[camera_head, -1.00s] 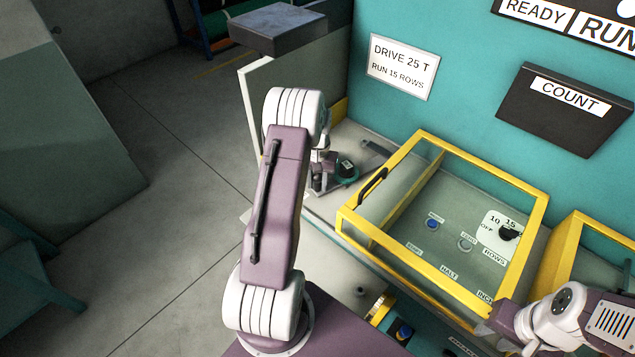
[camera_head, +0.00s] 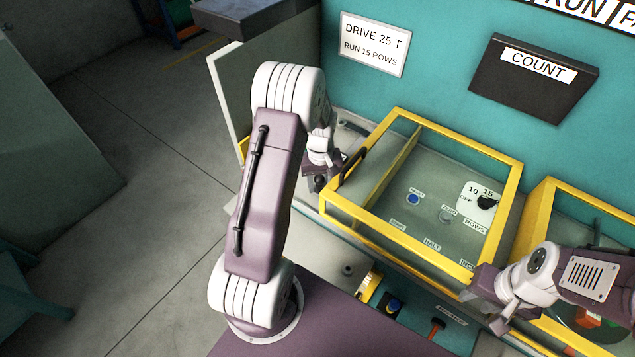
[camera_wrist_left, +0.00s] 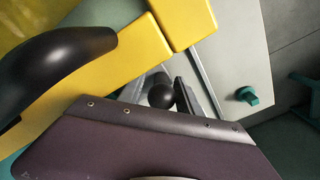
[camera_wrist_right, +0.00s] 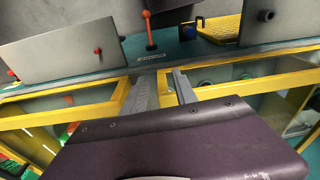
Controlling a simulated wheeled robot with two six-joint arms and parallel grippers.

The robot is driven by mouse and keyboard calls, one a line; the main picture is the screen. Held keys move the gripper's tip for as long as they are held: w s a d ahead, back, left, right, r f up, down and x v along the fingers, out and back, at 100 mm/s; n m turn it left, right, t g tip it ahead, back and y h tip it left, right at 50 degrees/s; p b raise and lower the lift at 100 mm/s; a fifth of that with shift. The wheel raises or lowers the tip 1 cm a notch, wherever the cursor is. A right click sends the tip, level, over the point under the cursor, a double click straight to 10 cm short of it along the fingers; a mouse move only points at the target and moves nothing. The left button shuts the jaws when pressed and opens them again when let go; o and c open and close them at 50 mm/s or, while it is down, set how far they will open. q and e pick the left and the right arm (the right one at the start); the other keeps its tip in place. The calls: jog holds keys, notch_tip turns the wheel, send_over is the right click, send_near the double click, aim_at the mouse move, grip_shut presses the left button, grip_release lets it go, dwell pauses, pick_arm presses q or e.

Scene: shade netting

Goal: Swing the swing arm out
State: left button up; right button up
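A black ball knob (camera_wrist_left: 161,95) sits between the two grey fingers of my left gripper (camera_wrist_left: 166,88) in the left wrist view. The frames do not show clearly whether the fingers press on it. In the head view, a small dark knob (camera_head: 320,183) shows at my left gripper, beside the left end of the yellow-framed guard. The swing arm cannot be clearly made out; my left arm covers much of that spot. My right gripper (camera_wrist_right: 164,78) has its fingers apart and empty, above a yellow frame bar.
The yellow guard (camera_head: 464,143) has a black handle (camera_head: 353,166), also large in the left wrist view (camera_wrist_left: 60,62). A count box (camera_head: 533,78) and a sign (camera_head: 374,44) are on the teal wall. A grey panel (camera_head: 228,95) stands left; open floor lies beyond it.

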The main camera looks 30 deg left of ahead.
pick_arm(q)
jog(key=shift+d, duration=0.15)
jog(key=shift+w+r, duration=0.1)
jog(key=shift+r, duration=0.2)
notch_tip(320, 180, up, 8)
jog(key=shift+r+b, duration=0.25)
jog(key=shift+b, duration=0.3)
